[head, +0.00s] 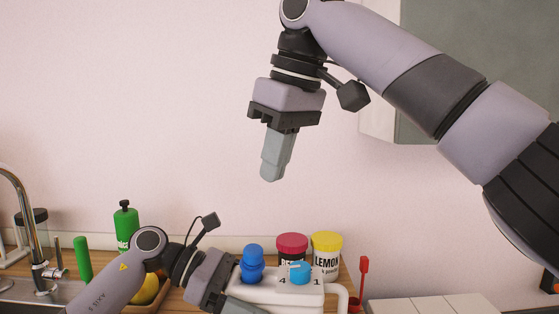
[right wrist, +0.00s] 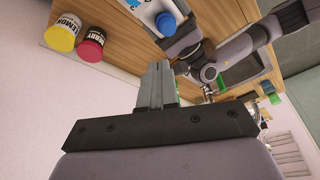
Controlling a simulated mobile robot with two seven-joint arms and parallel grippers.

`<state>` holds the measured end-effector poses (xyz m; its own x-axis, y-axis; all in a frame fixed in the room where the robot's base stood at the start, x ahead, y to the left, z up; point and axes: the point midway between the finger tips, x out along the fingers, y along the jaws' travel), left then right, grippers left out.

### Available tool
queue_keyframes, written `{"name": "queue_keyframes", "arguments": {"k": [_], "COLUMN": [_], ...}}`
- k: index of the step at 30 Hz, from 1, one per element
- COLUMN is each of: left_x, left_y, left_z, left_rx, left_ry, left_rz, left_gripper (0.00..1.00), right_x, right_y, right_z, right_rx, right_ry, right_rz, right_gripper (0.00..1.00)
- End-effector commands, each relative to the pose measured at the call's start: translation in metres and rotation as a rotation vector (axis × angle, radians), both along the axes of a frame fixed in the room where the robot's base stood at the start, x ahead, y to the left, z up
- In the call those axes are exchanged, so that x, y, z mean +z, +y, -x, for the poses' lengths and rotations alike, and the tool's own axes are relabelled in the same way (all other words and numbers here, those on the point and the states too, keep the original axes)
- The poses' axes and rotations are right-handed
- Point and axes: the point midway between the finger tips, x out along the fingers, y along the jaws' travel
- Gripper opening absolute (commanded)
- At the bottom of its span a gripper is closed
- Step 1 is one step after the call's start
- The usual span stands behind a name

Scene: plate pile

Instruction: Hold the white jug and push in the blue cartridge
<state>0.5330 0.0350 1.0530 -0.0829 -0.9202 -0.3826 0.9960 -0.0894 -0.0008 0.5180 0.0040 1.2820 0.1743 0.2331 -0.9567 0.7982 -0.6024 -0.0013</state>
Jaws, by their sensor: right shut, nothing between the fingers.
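The white jug (head: 318,296) stands on the wooden counter at the bottom of the head view, its lower part cut off. The blue cartridge (head: 252,265) sticks up from its top left. A round blue dial (head: 299,273) sits beside it between printed numbers. In the right wrist view the jug (right wrist: 143,9) is partly cut off, with a blue part (right wrist: 166,23) on it. My left gripper (head: 238,305) is at the jug's left side, a finger along its front; its grip is unclear. My right gripper (head: 271,173) is shut and empty, well above the jug, pointing down.
A red-lidded jar (head: 292,246) and a yellow-lidded lemon jar (head: 327,256) stand close behind the jug. A red utensil (head: 363,281) is to the right. A green bottle (head: 125,222), tap (head: 40,265) and sink are left. The air below my right gripper is clear.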

Motion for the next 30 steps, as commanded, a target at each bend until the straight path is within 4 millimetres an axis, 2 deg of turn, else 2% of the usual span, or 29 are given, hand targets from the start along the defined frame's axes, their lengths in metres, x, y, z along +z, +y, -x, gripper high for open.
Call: {"name": "queue_keyframes", "arguments": {"k": [6,14,24,30], "left_x": [0.002,0.002,0.002,0.002], "left_y": [0.0,0.0,0.0,0.0], "left_z": [0.0,0.0,0.0,0.0], "left_rx": [0.0,0.0,0.0,0.0], "left_ry": [-0.002,-0.002,-0.002,-0.002], "left_rz": [0.004,0.003,0.003,0.003], "left_gripper": [0.3,0.3,0.3,0.3], "right_x": [0.02,0.028,0.027,0.007], "right_y": [-0.005,-0.007,-0.007,0.0], "right_z": [0.003,0.005,0.005,0.001], "right_rx": [-0.002,0.0,0.001,0.001], "right_ry": [-0.001,0.0,0.0,-0.003], "right_rz": [0.001,0.002,0.002,0.005], "right_gripper": [0.0,0.0,0.0,0.0]}}
